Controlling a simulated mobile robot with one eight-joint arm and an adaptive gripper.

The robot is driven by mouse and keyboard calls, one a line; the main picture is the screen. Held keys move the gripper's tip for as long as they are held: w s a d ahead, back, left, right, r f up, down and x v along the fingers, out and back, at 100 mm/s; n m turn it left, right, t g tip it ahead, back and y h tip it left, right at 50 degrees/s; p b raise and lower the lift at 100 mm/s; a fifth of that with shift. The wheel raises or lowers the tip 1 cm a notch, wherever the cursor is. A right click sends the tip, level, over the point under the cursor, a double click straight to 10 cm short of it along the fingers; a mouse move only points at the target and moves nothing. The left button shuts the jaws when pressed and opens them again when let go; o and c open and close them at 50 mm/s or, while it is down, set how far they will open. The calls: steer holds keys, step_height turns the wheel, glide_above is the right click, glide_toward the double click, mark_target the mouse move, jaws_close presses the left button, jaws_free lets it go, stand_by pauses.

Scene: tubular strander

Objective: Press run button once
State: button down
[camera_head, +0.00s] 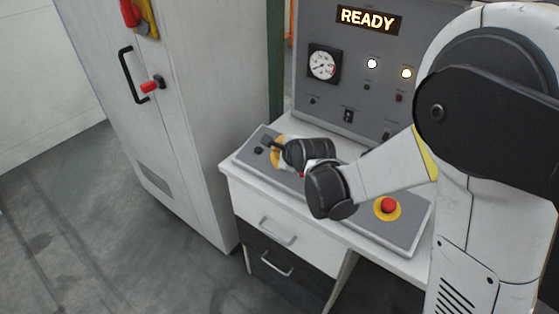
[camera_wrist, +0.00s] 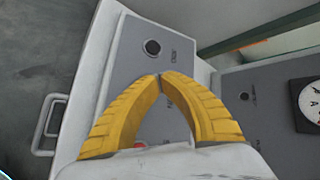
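In the wrist view my gripper (camera_wrist: 160,77) has its two yellow fingers arched together, tips meeting, with nothing between them. In the head view it (camera_head: 277,151) is over the left part of the grey sloped console, partly hidden by my wrist. A round dark button (camera_wrist: 152,47) on the console lies just beyond the fingertips, beside a sideways label too small to read. A second dark control (camera_wrist: 244,96) is to the right of the tips. I cannot tell which is the run button. Contact with the panel cannot be told.
A red mushroom button (camera_head: 388,205) on a yellow ring sits at the console's right. The upright panel shows a READY display (camera_head: 368,19), a gauge (camera_head: 322,65) and two lit lamps. A white cabinet (camera_head: 150,110) stands left. The floor at front left is clear.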

steer(key=shift+f, duration=0.15)
steer(key=shift+w+d+f+b, duration=0.1)
steer(key=shift+f+b, duration=0.2)
steer(key=shift+b, duration=0.15)
